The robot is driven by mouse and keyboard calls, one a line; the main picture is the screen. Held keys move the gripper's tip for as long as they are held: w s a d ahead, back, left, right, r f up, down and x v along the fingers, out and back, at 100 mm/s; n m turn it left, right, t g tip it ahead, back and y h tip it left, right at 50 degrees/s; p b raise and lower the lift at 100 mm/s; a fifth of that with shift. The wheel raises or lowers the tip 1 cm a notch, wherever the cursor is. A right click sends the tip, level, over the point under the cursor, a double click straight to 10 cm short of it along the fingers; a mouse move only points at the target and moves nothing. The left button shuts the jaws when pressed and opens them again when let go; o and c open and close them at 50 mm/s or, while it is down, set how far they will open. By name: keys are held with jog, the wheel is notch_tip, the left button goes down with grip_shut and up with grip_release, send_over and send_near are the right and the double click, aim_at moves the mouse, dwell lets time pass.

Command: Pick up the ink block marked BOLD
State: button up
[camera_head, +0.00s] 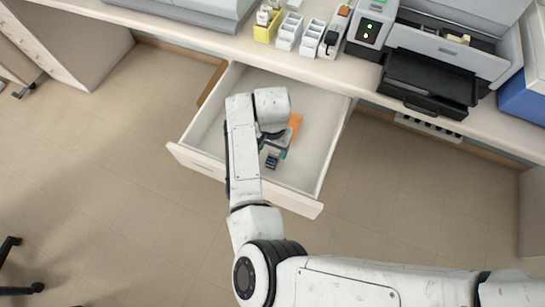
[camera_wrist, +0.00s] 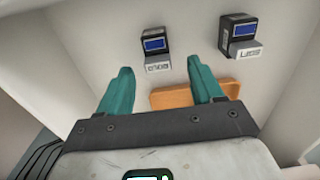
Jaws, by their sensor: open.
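Two small dark ink blocks with blue faces and pale labels are in the drawer. The left block (camera_wrist: 156,46) has a blurred label that looks like BOLD. The right block (camera_wrist: 239,36) has a different short label, hard to read. My gripper (camera_wrist: 159,65) is open and empty, with teal fingers apart. In the wrist view the left block shows between and beyond the fingertips; the right block is outside the right finger. In the head view one block (camera_head: 271,162) shows near my gripper inside the drawer; I cannot tell which. My arm hides part of the drawer.
The white drawer (camera_head: 320,165) is pulled out, with walls around my gripper. An orange piece (camera_wrist: 172,97) lies in it, partly behind the fingers. The counter above holds a yellow box (camera_head: 266,28), white racks (camera_head: 288,32) and a black tray machine (camera_head: 428,82).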

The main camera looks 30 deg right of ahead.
aim_at(274, 153)
notch_tip(274, 153, down, 4)
jog(key=shift+d, duration=0.15)
jog(key=shift+c, duration=0.3)
jog(key=c, duration=1.1)
